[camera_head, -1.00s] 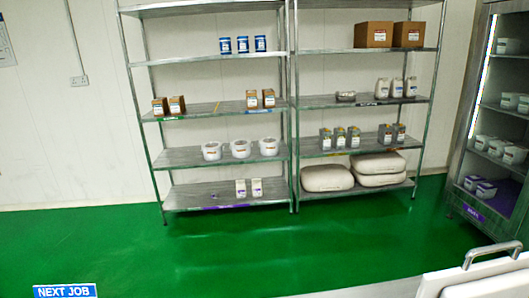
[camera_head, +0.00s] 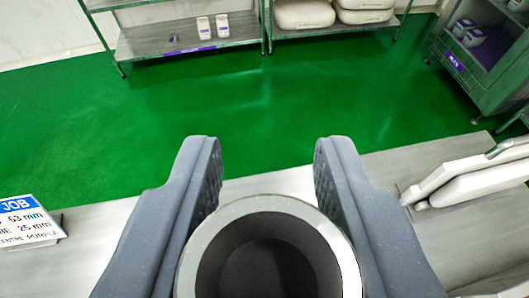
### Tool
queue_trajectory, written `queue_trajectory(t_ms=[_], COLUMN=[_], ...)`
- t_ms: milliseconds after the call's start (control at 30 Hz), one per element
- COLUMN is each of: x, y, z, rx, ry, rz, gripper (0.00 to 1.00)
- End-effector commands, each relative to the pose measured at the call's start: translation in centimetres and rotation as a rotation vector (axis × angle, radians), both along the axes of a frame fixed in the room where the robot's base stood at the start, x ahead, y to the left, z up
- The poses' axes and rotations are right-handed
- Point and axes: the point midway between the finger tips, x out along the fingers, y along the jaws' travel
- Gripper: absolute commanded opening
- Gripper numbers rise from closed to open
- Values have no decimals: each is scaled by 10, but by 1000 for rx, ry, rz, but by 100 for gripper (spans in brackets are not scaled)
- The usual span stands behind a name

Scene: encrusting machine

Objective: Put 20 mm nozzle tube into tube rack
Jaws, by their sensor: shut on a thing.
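My gripper (camera_head: 268,180) is seen from behind, with a dark grey finger on either side of a round metal tube (camera_head: 347,262). The tube has a pale rim and a dark hollow inside, with its open end facing the camera. The gripper is shut on this tube, which I take to be the nozzle tube. No size mark on it can be read. The lower part of the tube is cut off by the frame. The tube rack is not in view.
A grey bench (camera_head: 300,182) lies ahead and below. A job sign (camera_head: 30,222) stands on it at the left; white panels with a handle (camera_head: 468,177) lie at the right. Beyond are green floor (camera_head: 265,120), metal shelving (camera_head: 190,38) and a cabinet (camera_head: 470,60).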

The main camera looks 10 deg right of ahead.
Motion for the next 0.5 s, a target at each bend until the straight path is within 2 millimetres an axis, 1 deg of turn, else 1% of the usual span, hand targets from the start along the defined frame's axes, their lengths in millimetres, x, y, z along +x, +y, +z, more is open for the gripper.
queue_trajectory(t_ms=[33,267,300,500], x=[0,0,0,-1], y=[0,-2,-2,-4], z=[-9,-39,-34,-32], rx=[-2,-1,-1,0], ry=[2,-1,-3,-3], rz=[0,-2,-2,-4], gripper=[0,0,0,0])
